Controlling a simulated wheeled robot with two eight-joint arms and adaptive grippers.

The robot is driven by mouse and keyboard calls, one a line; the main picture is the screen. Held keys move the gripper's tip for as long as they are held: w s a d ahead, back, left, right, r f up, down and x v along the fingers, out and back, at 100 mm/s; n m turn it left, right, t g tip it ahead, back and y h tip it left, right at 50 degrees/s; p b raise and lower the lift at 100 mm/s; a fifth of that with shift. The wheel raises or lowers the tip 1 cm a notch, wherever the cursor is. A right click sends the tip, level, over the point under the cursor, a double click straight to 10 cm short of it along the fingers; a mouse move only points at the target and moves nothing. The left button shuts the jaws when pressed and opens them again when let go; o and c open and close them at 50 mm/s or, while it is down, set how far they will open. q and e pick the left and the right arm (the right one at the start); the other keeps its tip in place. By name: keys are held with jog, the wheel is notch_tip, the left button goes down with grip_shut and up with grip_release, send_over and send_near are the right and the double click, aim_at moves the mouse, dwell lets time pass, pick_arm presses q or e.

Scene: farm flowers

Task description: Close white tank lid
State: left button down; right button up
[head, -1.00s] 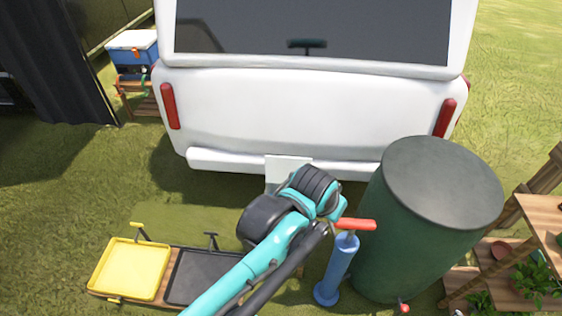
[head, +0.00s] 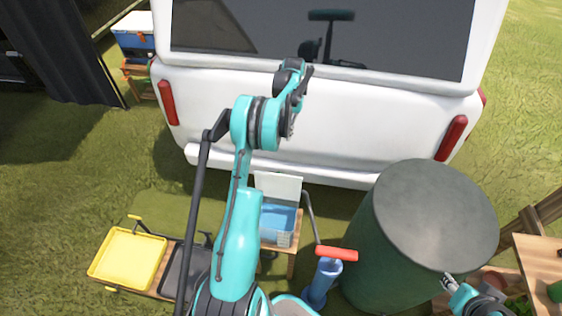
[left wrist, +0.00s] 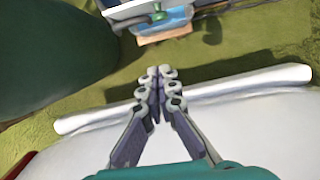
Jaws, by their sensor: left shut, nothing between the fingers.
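A blue tank (head: 280,226) stands on a small wooden stand behind the van. Its white lid (head: 278,186) is raised, standing up at the tank's far side. My left gripper (head: 291,126) is up in front of the van's rear, beyond and above the lid. In the left wrist view its fingers (left wrist: 158,92) are together and empty, above the bumper. The tank's edge (left wrist: 140,8) shows at the top there, apart from the fingers. My right gripper (head: 447,281) is at the lower right by the green barrel; its finger opening is too small to judge.
A large green barrel (head: 432,220) stands right of the tank. A blue pump with a red handle (head: 336,254) is between them. A yellow tray (head: 128,257) is at left. The van's bumper (head: 325,174) is close behind the lid.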

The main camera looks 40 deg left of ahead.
aim_at(278, 184)
pick_arm(q)
jog(key=s+d+f+b, duration=0.2)
jog(key=s+f+b, duration=0.2)
jog(key=f, duration=0.7)
jog(key=shift+s, duration=1.2)
